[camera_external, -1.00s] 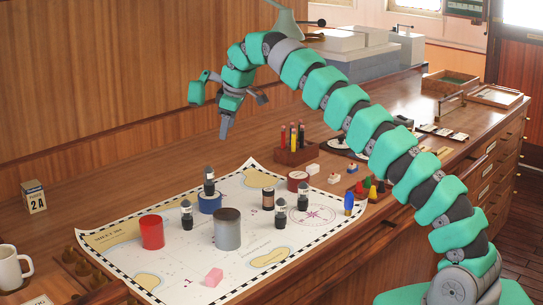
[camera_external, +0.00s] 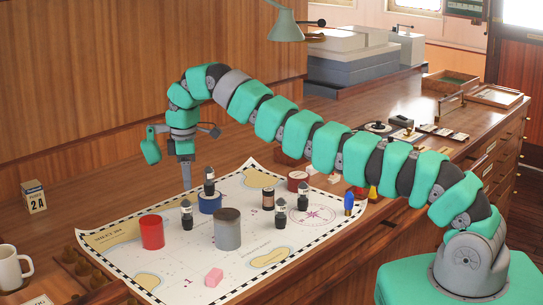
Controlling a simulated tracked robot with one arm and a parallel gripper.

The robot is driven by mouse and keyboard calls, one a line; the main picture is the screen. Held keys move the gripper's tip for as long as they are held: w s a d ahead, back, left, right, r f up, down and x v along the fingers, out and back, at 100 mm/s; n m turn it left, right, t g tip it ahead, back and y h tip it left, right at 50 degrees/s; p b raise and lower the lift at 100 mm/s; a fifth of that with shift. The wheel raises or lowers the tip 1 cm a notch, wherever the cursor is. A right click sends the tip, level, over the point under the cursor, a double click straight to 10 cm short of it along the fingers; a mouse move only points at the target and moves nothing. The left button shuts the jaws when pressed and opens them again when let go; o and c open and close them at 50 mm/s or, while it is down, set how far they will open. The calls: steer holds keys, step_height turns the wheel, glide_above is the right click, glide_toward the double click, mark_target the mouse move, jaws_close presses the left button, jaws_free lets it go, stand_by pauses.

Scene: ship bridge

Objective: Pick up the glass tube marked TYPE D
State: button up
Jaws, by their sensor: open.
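Several dark glass tubes with pale label bands stand upright on the chart (camera_external: 130,262). One tube (camera_external: 209,182) is on top of a blue round tin (camera_external: 210,204). Another tube (camera_external: 187,215) stands to its lower left, one tube (camera_external: 281,214) stands right of the grey canister, and another (camera_external: 303,197) is farther right. The label letters are too small to read, so I cannot tell which is TYPE D. My gripper (camera_external: 184,168) is open and empty, pointing down just left of the tube on the blue tin. I see no contact.
A red cylinder (camera_external: 152,232), a grey canister (camera_external: 227,230), a pink block (camera_external: 214,277), a small brown jar (camera_external: 268,198) and a blue piece (camera_external: 349,203) stand on the chart. A mug (camera_external: 10,268) and a calendar block (camera_external: 34,196) are at left.

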mark_target(186, 203)
step_height(186, 203, down, 3)
steer(key=shift+f+b, duration=0.15)
steer(key=shift+b, duration=0.4)
steer(key=shift+a+f+p, duration=0.2)
steer(key=shift+f+p, duration=0.4)
steer(key=shift+f, duration=1.4)
steer(key=shift+a+f+p, duration=0.2)
steer(key=shift+f+p, duration=0.35)
steer(key=shift+f, duration=1.45)
steer(key=c, duration=1)
